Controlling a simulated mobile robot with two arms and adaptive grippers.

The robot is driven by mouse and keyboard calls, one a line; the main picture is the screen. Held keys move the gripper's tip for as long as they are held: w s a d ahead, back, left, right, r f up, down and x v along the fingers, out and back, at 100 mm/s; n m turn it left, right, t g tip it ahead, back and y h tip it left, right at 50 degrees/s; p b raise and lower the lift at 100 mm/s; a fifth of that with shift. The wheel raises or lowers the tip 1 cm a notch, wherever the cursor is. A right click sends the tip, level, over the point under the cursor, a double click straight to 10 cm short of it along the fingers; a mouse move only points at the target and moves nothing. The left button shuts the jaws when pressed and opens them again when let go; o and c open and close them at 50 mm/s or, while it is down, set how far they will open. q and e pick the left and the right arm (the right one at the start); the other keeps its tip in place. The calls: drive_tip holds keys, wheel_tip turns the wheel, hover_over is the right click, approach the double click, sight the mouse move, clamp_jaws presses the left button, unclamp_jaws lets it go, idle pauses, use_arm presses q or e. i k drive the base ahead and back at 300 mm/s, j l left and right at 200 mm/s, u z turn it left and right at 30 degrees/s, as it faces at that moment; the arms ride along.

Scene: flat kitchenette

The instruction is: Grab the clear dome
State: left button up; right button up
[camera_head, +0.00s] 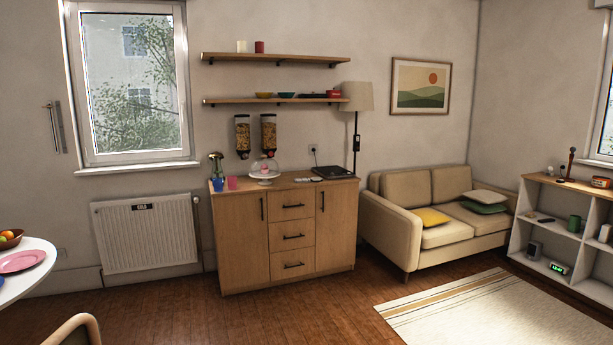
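The clear dome (264,165) sits on a white cake stand (265,179) on top of the wooden sideboard (238,242), across the room against the back wall. Something small and pink shows through the dome. The dome is small in the picture, so its knob and rim are hard to make out. Neither of my grippers is in view.
Two dispensers (268,135) hang above. Open wooden floor (200,310) lies before the sideboard. A white table (34,270), chair (75,332), sofa (440,215) and rug (480,315) flank it.

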sight(266, 166)
drive_tip(key=i, duration=4.1)
drive_tip(key=i+l+u, duration=0.1)
drive_tip(key=i, duration=0.35)
drive_tip(key=i+l, duration=0.15)
drive_tip(key=i, duration=0.25)
drive_tip(key=i+l+u, duration=0.15)
drive_tip(key=i, duration=0.3)
drive_tip(key=i+l, duration=0.2)
drive_tip(key=i, duration=0.25)
drive_tip(key=u, duration=0.05)
